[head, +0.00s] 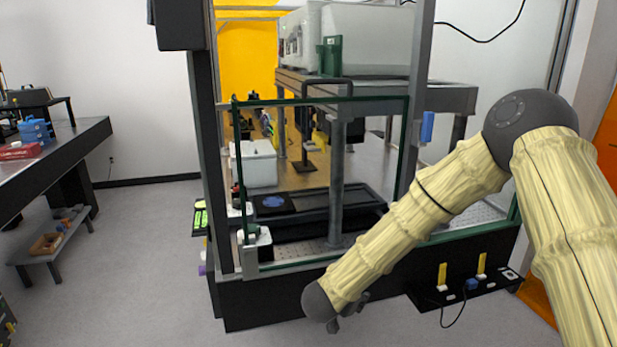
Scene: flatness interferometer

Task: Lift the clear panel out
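The clear panel (300,172) is see-through with dark green edges. It stands upright across the front opening of the interferometer's dark frame (205,130), and its lower right part is hidden behind my arm. My gripper (348,311) is low in front of the frame's base, to the right of the panel's lower left corner and apart from the panel. It is mostly hidden behind my wrist, with only small dark finger parts showing, so I cannot tell whether it is open or shut.
Behind the panel are a white box (258,165) and a black tray (360,205). A blue handle (427,127) is on the right post. A black strip with yellow pieces (460,292) and a cable sticks out at lower right. A bench (75,150) and low shelf (70,238) stand left; floor between is clear.

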